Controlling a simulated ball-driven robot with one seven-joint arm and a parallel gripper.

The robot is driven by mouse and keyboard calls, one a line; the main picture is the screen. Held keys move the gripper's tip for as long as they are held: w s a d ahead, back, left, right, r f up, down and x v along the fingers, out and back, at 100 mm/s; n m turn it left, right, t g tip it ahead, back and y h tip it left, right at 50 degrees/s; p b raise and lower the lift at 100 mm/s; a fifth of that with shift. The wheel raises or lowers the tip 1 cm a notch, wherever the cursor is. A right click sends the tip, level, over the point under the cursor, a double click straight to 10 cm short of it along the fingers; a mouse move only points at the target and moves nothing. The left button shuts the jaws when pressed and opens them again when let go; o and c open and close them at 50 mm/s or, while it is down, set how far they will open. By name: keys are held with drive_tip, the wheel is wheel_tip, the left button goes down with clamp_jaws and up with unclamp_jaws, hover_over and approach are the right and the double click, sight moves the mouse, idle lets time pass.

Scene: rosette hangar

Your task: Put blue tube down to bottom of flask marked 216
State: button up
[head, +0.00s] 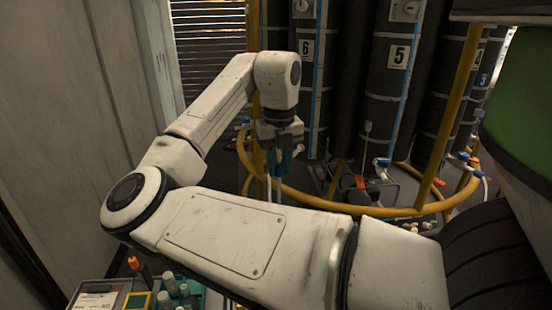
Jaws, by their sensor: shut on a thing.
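My gripper (277,160) hangs at the end of my bent arm, pointing down, in front of the dark cylinders. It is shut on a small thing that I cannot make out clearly. Blue-green colour shows at the jaws, and thin pale lengths (269,189) show just below them. Whether these are the blue tube, I cannot tell. Slim blue lines run up beside the cylinders marked 6 (306,48) and 5 (398,56). I see no flask marked 216. My forearm hides the floor below the gripper.
A yellow rail (380,211) curves around the foot of the cylinders, with yellow posts (461,90) rising from it. Hoses and orange fittings lie low behind it. A tray (97,296) with a teal rack of small bottles (170,284) stands at the bottom left. A pale wall closes the left.

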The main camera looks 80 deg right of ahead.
drive_tip(key=s+d+f+b, duration=0.2)
drive_tip(key=f+b, duration=0.2)
drive_tip(key=f, duration=0.6)
drive_tip(key=s+d+f+b, duration=0.2)
drive_tip(key=f+b, duration=0.3)
drive_tip(key=f, duration=0.6)
drive_tip(key=s+d+f+b, duration=0.2)
drive_tip(key=f+b, duration=0.2)
drive_tip(key=f, duration=0.6)
drive_tip(key=shift+s+d+f, duration=0.15)
drive_tip(key=shift+s+f, duration=0.1)
drive_tip(key=shift+f, duration=0.1)
drive_tip(key=shift+f+b, duration=0.35)
drive_tip(key=shift+f, duration=0.05)
drive_tip(key=shift+f+b, duration=0.45)
drive_tip(key=shift+f, duration=0.55)
drive_tip(key=shift+f+b, duration=0.95)
drive_tip(key=shift+f, duration=0.95)
